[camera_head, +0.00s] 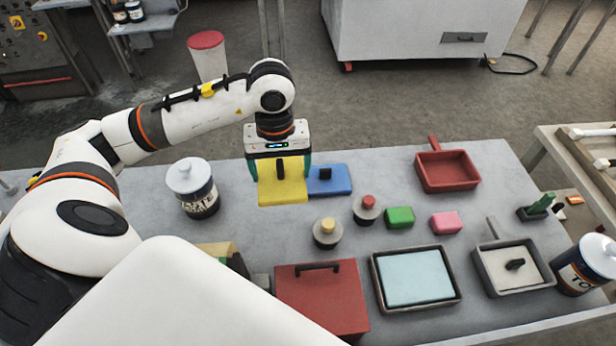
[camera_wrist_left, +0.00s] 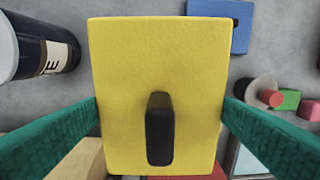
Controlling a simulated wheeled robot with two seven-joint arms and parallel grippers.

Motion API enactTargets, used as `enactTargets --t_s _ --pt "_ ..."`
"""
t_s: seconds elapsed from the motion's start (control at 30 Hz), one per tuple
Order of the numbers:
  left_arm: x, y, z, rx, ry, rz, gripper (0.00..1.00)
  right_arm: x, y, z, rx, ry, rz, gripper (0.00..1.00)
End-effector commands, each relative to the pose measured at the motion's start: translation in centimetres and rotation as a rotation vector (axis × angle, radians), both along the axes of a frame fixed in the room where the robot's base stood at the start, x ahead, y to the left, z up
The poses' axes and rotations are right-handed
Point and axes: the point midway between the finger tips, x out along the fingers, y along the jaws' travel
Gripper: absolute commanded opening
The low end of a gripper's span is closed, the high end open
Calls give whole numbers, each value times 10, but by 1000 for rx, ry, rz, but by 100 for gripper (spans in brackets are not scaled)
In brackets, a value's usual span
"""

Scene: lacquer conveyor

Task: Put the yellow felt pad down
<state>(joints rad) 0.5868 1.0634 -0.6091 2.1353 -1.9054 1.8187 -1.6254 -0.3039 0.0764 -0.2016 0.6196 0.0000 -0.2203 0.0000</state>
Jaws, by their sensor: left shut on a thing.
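The yellow felt pad (camera_head: 283,190) is a flat yellow block with a black handle on top. My left gripper (camera_head: 280,172) is shut on it, and the pad shows just left of the blue pad (camera_head: 329,180) in the head view. In the left wrist view the yellow pad (camera_wrist_left: 200,70) fills the middle, with a green finger of my left gripper (camera_wrist_left: 160,125) at each side. The blue pad (camera_wrist_left: 218,22) lies beyond it at upper right. I cannot tell the exact gap between the yellow pad and the table. My right gripper is not in view.
A lidded white and dark can (camera_head: 196,190) stands left of the pad. Two round jars, with yellow (camera_head: 327,234) and red (camera_head: 367,211) knobs, stand to its right. A red box (camera_head: 320,300), a light blue tray (camera_head: 453,297) and a red pan (camera_head: 447,172) occupy other parts of the table.

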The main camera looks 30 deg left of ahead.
Motion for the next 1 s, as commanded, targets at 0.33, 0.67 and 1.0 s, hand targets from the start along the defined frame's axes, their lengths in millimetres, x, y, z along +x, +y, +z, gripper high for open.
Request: enactTargets --t_s 0.33,0.67,1.0 --pt "-3 1 -59 4 5 -3 64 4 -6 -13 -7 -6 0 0" --pt "-3 0 -109 3 1 -3 64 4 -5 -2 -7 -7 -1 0" --pt "-3 0 -146 3 3 -4 64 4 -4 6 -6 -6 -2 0"
